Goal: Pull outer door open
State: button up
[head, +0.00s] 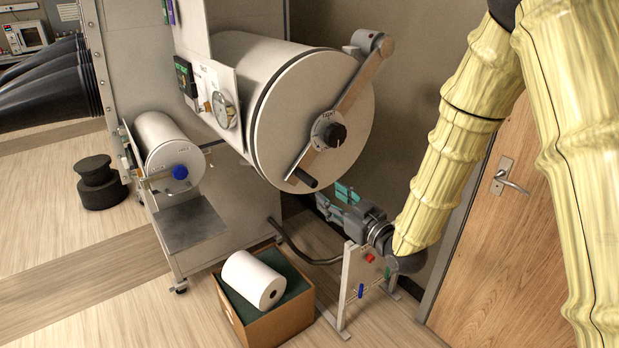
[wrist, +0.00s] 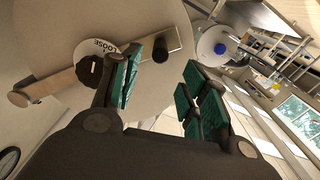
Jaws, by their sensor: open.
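The outer door (head: 350,95) is a large pale round disc, and it sits closed against the end of the wide cylinder (head: 262,70). A metal bar (head: 355,90) crosses it diagonally, with a dark centre knob (head: 335,134) and a black grip (head: 307,179) at its lower end. In the wrist view the door (wrist: 60,50) fills the upper left, with the black grip (wrist: 160,48) just beyond my fingers and a "LOOSE" label by the knob (wrist: 90,72). My gripper (head: 332,197) is open and empty, below and right of the grip, apart from it. It also shows in the wrist view (wrist: 160,92).
A smaller cylinder (head: 160,140) with a blue knob and a metal shelf (head: 190,226) stands left. A box (head: 275,335) with a white roll (head: 254,280) is on the floor. A small white stand (head: 355,285) is under my gripper. A wooden door (head: 500,240) is right.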

aim_at(315, 185)
jog(key=p+x, duration=0.3)
jog(key=x, duration=0.7)
jog(key=shift+w+f+p, duration=0.1)
jog(key=shift+p, duration=0.2)
grip_shut()
